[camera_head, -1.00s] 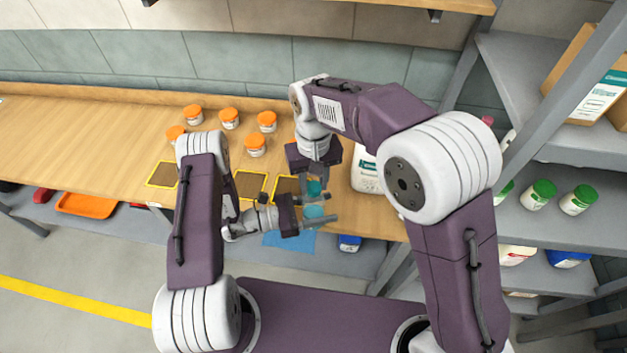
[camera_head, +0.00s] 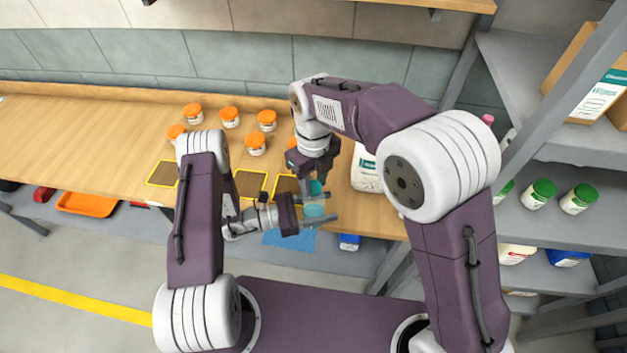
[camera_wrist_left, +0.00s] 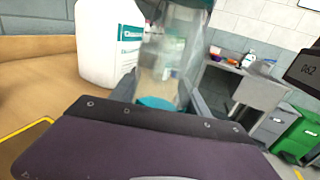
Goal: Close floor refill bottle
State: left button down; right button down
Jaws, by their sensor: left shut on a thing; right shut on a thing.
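A small clear bottle (camera_wrist_left: 165,62) with teal at its base stands between the fingers of my left gripper in the left wrist view. In the head view its teal lower part (camera_head: 314,211) shows between the fingertips of my left gripper (camera_head: 318,208), which is shut on it from the left. A teal cap (camera_head: 315,187) is at the bottle's top, and its edge also shows in the left wrist view (camera_wrist_left: 198,3). My right gripper (camera_head: 314,188) points down from above and is shut on the cap. Whether the cap is fully seated cannot be told.
A white jug (camera_head: 364,172) with a teal label stands on the wooden counter (camera_head: 90,125) just right of the grippers. Several orange-lidded jars (camera_head: 255,145) stand behind, left. Dark yellow-edged mats (camera_head: 251,184) lie along the counter front. Grey shelving (camera_head: 530,225) is at right.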

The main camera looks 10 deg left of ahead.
jog(key=c, duration=1)
grip_release()
jog(key=shift+r, duration=0.1)
jog(key=shift+r, duration=2.2)
jog(key=shift+c, duration=0.3)
